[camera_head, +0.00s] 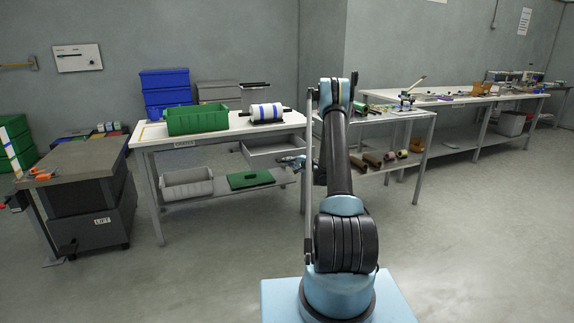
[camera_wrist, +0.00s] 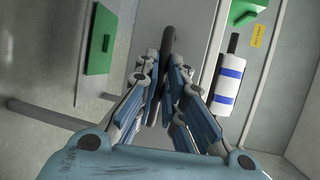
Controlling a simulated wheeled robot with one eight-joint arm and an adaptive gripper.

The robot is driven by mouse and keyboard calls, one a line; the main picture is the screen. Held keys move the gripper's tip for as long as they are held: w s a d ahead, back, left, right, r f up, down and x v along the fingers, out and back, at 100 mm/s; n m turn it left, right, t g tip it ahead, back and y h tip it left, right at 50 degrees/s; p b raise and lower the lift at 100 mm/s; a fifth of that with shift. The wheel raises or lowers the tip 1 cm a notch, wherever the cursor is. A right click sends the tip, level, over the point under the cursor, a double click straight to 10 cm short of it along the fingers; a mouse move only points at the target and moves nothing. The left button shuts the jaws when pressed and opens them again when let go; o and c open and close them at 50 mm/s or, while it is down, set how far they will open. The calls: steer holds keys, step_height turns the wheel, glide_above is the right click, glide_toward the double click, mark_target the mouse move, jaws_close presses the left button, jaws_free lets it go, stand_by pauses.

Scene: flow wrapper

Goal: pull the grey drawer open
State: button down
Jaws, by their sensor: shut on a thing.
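The grey drawer (camera_head: 272,157) hangs under the white table's top and stands out from it, with part of its inside showing. In the wrist view its grey surface (camera_wrist: 192,22) lies beyond my fingers. A dark bar handle (camera_wrist: 168,38) runs between my gripper's fingers. My gripper (camera_wrist: 164,82) is shut on this handle, and the fingers hide part of it. In the head view my gripper (camera_head: 294,162) is small at the drawer's front, partly hidden by my arm.
On the white table (camera_head: 220,137) stand a green bin (camera_head: 198,119) and a white roll with blue stripes (camera_head: 262,112). The lower shelf holds a grey bin (camera_head: 186,184) and a flat green piece (camera_head: 250,179). A dark cabinet (camera_head: 90,205) stands left. The floor in front is clear.

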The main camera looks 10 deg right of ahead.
steer(key=shift+f, duration=0.1)
steer(key=c, duration=1.7)
jaws_free()
steer(key=v, duration=1.2)
steer(key=shift+w+f, duration=0.1)
